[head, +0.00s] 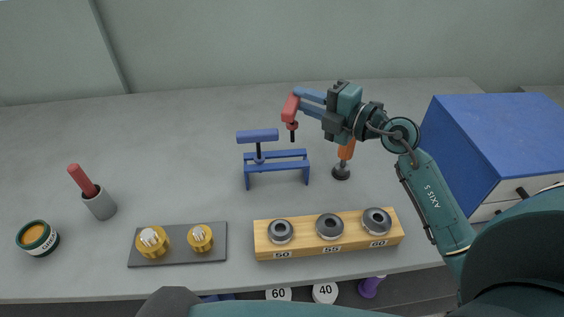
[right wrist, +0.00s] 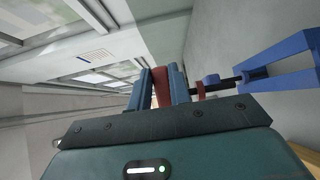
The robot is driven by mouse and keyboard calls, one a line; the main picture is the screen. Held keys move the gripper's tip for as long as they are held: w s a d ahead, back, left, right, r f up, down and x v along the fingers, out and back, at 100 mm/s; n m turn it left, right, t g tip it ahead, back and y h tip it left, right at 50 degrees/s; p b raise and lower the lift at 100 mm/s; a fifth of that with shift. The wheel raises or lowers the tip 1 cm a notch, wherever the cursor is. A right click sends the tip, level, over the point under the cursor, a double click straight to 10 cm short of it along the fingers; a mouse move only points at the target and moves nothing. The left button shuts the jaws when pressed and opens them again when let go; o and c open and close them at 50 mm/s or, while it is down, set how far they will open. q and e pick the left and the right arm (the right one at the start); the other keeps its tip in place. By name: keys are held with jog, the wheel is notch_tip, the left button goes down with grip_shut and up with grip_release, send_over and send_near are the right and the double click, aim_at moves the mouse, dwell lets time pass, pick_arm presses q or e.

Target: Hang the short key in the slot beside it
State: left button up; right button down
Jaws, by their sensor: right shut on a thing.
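A low blue rack (head: 290,168) with two parallel rails and a slot between them stands mid-table. A blue T-handled key (head: 257,136) hangs upright at its left part. My right gripper (head: 303,97) is shut on the red handle of the short key (head: 291,105), whose dark shank points down. The shank's tip appears above the rack's right part, seemingly clear of the rails. In the right wrist view the red handle (right wrist: 164,86) sits between the fingers, with the blue rack (right wrist: 285,76) beyond at the right. My left gripper is not in view.
An orange-handled tool (head: 346,151) stands close to my right wrist. A blue cabinet (head: 490,140) is at the right. A wooden block with rings (head: 262,242), a dark tray with yellow pieces (head: 180,258), a grey cup (head: 100,205) and a tin (head: 37,238) are nearer the front.

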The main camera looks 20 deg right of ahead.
jog(key=shift+m+t, duration=0.4)
jog(key=f, duration=0.1)
jog(key=f+b, duration=0.1)
jog(key=f, duration=0.1)
jog(key=f+b, duration=0.1)
jog(key=f, duration=0.1)
jog(key=shift+w+d+f, duration=0.15)
jog(key=shift+w+d, duration=0.1)
jog(key=shift+d, duration=0.15)
notch_tip(320, 180, down, 4)
jog(key=shift+f+b, duration=0.1)
jog(key=shift+b, duration=0.85)
jog(key=shift+f, duration=0.45)
jog(key=c, duration=1.3)
grip_release()
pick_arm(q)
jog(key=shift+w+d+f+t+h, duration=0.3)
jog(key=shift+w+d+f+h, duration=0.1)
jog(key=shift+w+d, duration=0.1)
